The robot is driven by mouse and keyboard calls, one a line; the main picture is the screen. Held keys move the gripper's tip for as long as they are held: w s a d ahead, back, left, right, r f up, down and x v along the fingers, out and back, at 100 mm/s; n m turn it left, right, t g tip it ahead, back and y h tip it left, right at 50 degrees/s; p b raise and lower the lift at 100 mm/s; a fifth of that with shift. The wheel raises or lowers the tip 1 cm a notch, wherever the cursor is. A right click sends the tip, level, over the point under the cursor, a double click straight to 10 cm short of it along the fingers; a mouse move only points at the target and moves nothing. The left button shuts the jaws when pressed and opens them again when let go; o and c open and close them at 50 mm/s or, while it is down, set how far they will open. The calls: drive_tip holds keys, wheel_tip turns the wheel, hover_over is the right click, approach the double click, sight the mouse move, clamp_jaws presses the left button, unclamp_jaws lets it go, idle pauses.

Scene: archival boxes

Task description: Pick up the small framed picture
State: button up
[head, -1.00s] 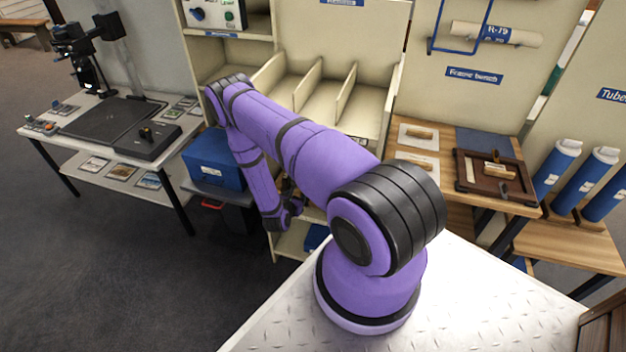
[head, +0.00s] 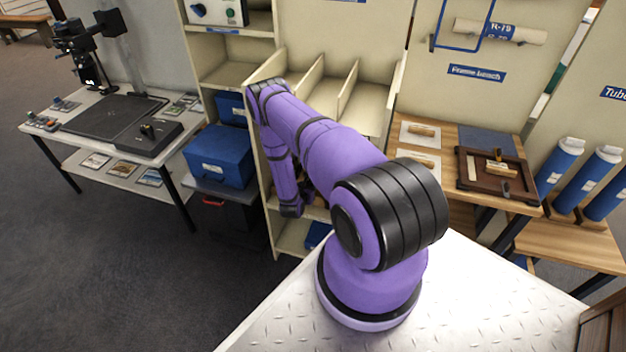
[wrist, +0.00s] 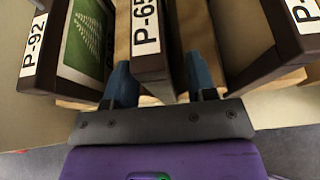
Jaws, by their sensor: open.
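In the wrist view, several dark-framed pictures stand on edge side by side in a wooden rack. One labelled P-65 (wrist: 150,65) has its edge between the two blue fingers of my gripper (wrist: 161,85). My gripper is open, with one finger on each side of that frame. A gap shows to the right finger; I cannot tell whether the left finger touches. A frame labelled P-92 (wrist: 35,50), with a green picture facing right, stands to the left. Another labelled frame (wrist: 285,35) stands to the right. In the head view my fingers are hidden at the shelf.
In the head view, the beige shelf unit (head: 318,88) has upright dividers above my wrist. A blue box (head: 218,160) stands left of it. The frame bench (head: 440,190) is to the right, and a copy-stand table (head: 95,175) is far left. Grey floor lies open in front.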

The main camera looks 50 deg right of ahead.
drive_tip(key=shift+w+d+f, duration=0.2)
drive_tip(key=shift+d, duration=0.25)
drive_tip(key=c, duration=0.9)
clamp_jaws()
drive_tip(key=shift+r, duration=0.1)
